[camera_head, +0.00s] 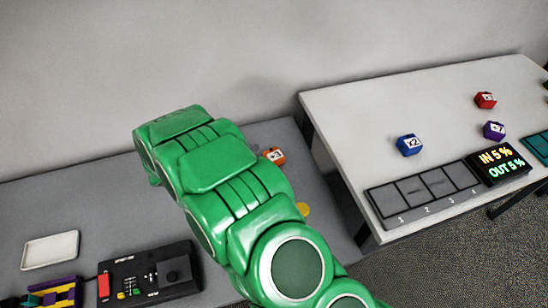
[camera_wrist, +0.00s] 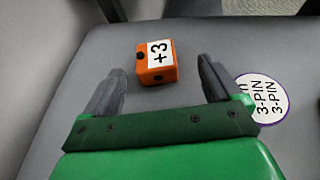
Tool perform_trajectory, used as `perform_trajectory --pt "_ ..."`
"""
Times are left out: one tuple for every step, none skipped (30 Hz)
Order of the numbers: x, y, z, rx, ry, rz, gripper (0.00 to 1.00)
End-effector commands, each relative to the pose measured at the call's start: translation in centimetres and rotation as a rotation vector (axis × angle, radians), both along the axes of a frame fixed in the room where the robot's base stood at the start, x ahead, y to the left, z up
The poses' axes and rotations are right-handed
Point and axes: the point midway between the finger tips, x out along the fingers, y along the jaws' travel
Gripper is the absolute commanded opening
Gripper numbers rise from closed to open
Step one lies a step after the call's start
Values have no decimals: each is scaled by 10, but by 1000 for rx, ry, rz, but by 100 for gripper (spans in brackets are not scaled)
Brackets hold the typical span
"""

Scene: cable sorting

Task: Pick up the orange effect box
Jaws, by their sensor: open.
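The orange effect box (camera_wrist: 156,73) with a white "+3" label lies on the grey table in the wrist view. It sits ahead of and between the two fingers of my gripper (camera_wrist: 157,85), apart from both. My gripper is open and empty. In the head view the orange box (camera_head: 274,155) shows just right of my green arm, partly hidden by it. My gripper's fingers are hidden behind the arm there.
A round "3-PIN" label (camera_wrist: 264,97) lies right of the gripper. A black control box (camera_head: 150,275) and a white tray (camera_head: 50,250) are on the grey table at left. The white table (camera_head: 370,105) holds a blue box (camera_head: 408,145), red box (camera_head: 485,100), purple box (camera_head: 494,130) and numbered slots (camera_head: 424,195).

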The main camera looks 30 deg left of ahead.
Motion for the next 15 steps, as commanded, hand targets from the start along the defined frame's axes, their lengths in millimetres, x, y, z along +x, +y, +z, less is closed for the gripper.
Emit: perform_trajectory --pt "0 1 -2 -2 -1 4 92" --pt "1 0 -2 -3 -1 5 92" --pt "3 -1 -3 -4 0 5 92" --pt "4 -2 -4 -4 0 5 92" --pt "6 -3 -5 -4 0 3 92" --pt "10 -6 -7 -4 0 3 92" --pt "12 -7 -8 -3 1 2 92" --pt "14 -9 -9 -4 1 2 92" --pt "17 -10 -11 -4 0 3 92" --pt "18 -11 -11 -4 0 4 92" --pt "19 -11 -12 -4 0 3 92" --pt "21 -12 -13 -4 0 3 92" --pt "22 -12 -13 -4 0 3 92" --pt "23 -12 -14 -4 0 3 92" --pt "24 -13 -15 -3 1 3 92"
